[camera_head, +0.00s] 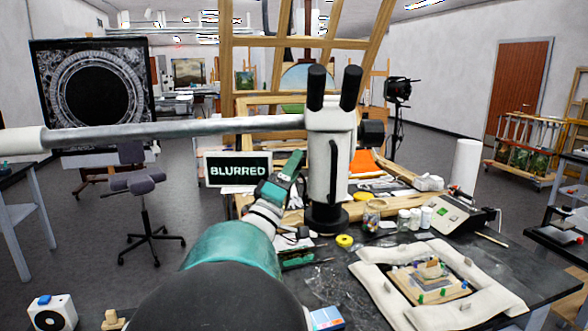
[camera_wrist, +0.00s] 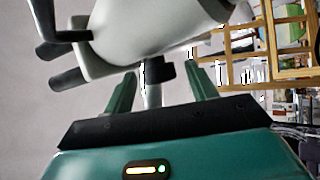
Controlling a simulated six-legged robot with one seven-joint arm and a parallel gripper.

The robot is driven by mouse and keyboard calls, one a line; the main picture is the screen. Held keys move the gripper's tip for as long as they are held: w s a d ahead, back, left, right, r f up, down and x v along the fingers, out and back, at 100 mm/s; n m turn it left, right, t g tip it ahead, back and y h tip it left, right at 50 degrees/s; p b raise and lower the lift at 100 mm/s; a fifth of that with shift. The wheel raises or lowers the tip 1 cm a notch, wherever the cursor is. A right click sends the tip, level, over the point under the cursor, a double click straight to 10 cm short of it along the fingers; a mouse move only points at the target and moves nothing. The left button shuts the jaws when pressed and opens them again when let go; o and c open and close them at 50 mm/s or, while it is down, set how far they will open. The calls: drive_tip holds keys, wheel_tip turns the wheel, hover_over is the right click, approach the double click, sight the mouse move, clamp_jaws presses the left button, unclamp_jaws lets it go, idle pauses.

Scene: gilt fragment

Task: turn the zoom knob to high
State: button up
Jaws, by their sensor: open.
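The microscope (camera_head: 328,150) stands on the dark bench, with a white body and two black eyepieces. A black block (camera_head: 372,132) juts from its right side; I cannot tell whether this is the zoom knob. In the wrist view a small black knob (camera_wrist: 160,70) sticks out under the white microscope body (camera_wrist: 150,30), seen between my fingertips. Its markings and setting cannot be read. My gripper (camera_head: 292,168) is at the left of the microscope column. In the wrist view my gripper (camera_wrist: 162,78) is open, its two green fingers apart; contact with the knob cannot be told.
A screen (camera_head: 238,169) reading "BLURRED" stands left of the microscope. A white padded frame (camera_head: 390,300) surrounds a wooden piece at front right. Small jars (camera_head: 404,220), a yellow tape roll (camera_head: 345,241) and a control box (camera_head: 455,215) crowd the bench. A long pale boom (camera_head: 180,131) crosses to the microscope head.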

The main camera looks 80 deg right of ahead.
drive_tip(key=v, duration=1.3)
drive_tip(key=shift+a, duration=0.15)
